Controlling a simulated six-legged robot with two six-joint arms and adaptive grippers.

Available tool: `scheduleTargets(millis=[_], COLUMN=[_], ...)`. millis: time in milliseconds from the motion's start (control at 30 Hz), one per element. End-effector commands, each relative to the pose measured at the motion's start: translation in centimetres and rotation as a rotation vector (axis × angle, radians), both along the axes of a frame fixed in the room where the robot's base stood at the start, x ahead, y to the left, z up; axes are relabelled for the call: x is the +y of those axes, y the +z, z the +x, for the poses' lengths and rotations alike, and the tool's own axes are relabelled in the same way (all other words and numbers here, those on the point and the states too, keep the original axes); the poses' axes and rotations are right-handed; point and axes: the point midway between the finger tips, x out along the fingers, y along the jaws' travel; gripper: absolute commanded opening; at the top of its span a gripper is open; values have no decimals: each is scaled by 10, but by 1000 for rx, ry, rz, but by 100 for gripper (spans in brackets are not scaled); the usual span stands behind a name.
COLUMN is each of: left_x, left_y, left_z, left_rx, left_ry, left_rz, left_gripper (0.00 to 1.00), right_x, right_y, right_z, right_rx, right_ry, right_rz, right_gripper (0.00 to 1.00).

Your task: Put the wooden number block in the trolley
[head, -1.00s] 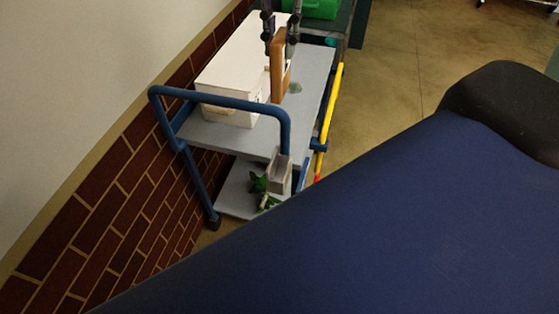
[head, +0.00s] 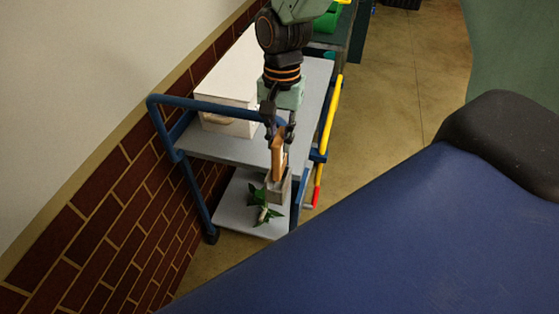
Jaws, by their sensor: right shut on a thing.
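The wooden number block (head: 277,160) is a flat, upright orange-brown piece. My right gripper (head: 279,138) comes down from above and is shut on its upper part. The trolley has a blue tube frame (head: 186,98) and grey shelves, with a bare part of the top shelf (head: 210,147) showing. The block overlaps the trolley's near end in the picture, by the handle's right side and above a grey pot on the lower shelf. I cannot tell whether it touches anything below. Any number on it is not readable. My left gripper is out of view.
A white box (head: 228,92) stands on the top shelf. A grey pot (head: 280,188) and a green-leaved plant (head: 262,207) are on the lower shelf (head: 233,203). A yellow bar (head: 331,117) runs along the trolley's right side. A brick wall (head: 110,200) is close on the left.

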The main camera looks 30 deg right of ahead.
Motion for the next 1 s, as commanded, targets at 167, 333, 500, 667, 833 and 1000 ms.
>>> scheduleTargets(millis=[167,333,500,667,833,1000], left_x=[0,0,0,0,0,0], left_y=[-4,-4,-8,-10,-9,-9], left_z=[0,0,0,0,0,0], left_rx=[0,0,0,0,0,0], left_ry=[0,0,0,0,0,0], left_rz=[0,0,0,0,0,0], left_gripper=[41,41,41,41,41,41], right_x=[0,0,0,0,0,0], right_y=[-27,-35,-59,-73,-72,-76], right_z=[0,1,0,1,1,1], right_rx=[0,-2,2,-2,-3,-2], right_ry=[1,1,-1,1,1,1], right_rz=[-1,-1,-1,-1,0,-1], right_gripper=[0,0,0,0,0,0])
